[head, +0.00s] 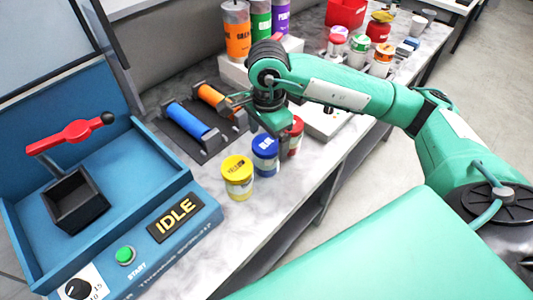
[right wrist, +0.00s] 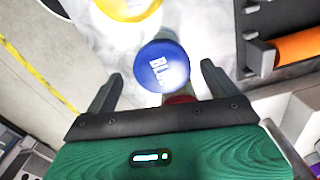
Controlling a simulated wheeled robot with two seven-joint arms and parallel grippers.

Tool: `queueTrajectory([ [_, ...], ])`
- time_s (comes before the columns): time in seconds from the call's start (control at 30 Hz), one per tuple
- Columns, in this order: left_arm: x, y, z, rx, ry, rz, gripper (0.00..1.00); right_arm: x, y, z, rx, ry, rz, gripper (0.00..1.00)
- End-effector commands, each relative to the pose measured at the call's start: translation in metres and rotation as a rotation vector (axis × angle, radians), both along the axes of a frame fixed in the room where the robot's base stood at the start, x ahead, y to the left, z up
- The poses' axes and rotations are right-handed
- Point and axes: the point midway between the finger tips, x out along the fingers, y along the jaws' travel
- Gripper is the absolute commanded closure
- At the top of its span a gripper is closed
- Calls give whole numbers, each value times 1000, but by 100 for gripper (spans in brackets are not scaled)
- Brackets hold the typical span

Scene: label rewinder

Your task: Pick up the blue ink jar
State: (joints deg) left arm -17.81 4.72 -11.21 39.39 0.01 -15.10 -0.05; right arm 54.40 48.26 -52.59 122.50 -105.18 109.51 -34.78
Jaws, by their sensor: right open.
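The blue ink jar (head: 265,156) stands upright on the marble counter between a yellow jar (head: 238,178) and a red jar (head: 296,136). My right gripper (head: 262,120) is above and just behind the blue jar, pointing down. The jaws hold nothing. The red jar is mostly hidden behind the gripper body in the right wrist view. My left gripper is not in view.
A blue machine (head: 130,240) with an IDLE sign, red lever and black box stands at the left. A dark rack with blue and orange rollers (head: 190,122) lies left of the gripper. Big ink cans (head: 238,32) stand behind. The counter's front edge is close to the jars.

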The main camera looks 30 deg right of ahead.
Motion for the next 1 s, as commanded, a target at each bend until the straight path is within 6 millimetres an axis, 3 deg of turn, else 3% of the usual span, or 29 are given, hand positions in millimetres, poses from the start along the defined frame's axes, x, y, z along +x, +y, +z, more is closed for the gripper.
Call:
queueTrajectory([
  [0.27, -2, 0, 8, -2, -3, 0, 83, 0, 0, -19, -1, 4, -1, 10],
  [0.5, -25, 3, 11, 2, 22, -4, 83, 2, 1, -51, 0, 3, 0, 10],
  [0.8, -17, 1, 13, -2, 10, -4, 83, 2, 1, -57, 0, 0, 1, 10],
  [0.87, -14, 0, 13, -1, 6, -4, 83, 2, 1, -57, 0, 0, 0, 18],
  [1.0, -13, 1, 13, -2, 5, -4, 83, 2, 1, -57, 0, 0, 0, 46],
])
